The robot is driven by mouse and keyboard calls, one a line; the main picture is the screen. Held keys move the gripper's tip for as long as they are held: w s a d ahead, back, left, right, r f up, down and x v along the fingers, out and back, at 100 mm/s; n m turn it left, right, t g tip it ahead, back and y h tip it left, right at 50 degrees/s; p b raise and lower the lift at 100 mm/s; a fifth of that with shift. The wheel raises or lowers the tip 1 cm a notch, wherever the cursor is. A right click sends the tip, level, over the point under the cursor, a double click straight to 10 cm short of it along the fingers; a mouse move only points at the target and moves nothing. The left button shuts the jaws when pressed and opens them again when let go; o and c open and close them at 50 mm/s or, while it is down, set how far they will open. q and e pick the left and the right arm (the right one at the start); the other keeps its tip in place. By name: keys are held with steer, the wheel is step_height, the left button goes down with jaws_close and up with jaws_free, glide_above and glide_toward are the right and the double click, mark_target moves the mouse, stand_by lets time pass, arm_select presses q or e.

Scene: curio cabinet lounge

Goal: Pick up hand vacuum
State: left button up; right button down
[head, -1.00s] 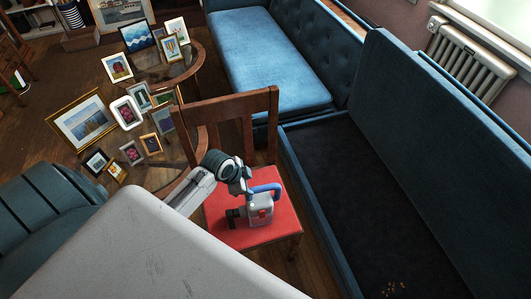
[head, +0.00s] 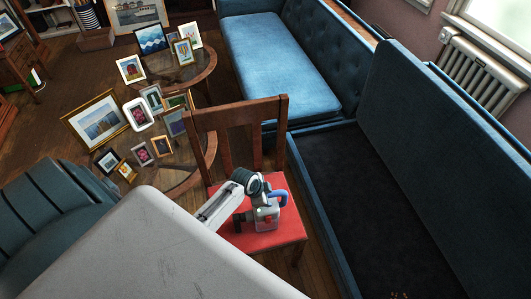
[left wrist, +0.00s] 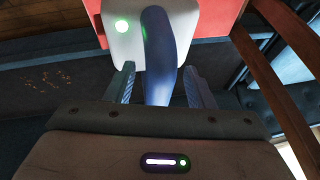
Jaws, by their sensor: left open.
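The hand vacuum (head: 268,216) has a grey body with a red part and a blue handle. It stands on the red seat (head: 262,240) of a wooden chair. In the left wrist view the vacuum's pale body (left wrist: 125,38) with a green light is at the top, and its blue handle (left wrist: 158,50) runs down between my fingers. My left gripper (left wrist: 160,85) is open, one finger on each side of the handle, with gaps visible. In the head view my left gripper (head: 257,190) is at the vacuum's upper left, its fingers hard to see. My right gripper is not in view.
The chair's wooden back (head: 236,125) rises behind the seat. Two glass tables with several picture frames (head: 95,120) stand at left. A blue sofa (head: 268,70) is behind, and its dark open section (head: 365,200) lies to the right. A dark green armchair (head: 55,210) is at lower left.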

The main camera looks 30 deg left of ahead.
arm_select(q)
steer(key=shift+c, duration=0.4)
steer(key=shift+s, duration=0.1)
jaws_close()
stand_by(0.8)
steer(key=shift+r, duration=0.1)
